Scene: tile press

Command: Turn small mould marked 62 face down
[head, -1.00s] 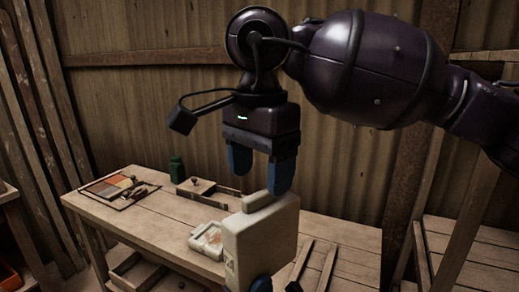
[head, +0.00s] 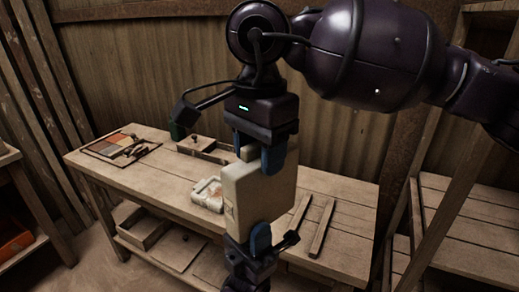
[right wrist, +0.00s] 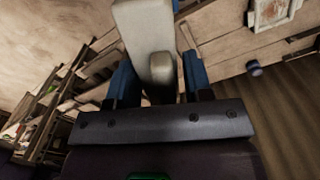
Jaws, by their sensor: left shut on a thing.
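A pale block-like mould (head: 262,195) is held upright in the air, with a narrow tab (right wrist: 160,72) on its upper end. A faint mark shows on its left side, too small to read as 62. My left gripper (head: 250,240) is shut on the mould's lower end; one blue finger shows on the near face. My right gripper (head: 257,150) is above, its blue fingers pointing down on both sides of the tab. In the right wrist view, gaps show between the tab and the fingers, so this gripper (right wrist: 160,85) is open.
Behind the mould stands a wooden table (head: 160,185). The table's left front is clear.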

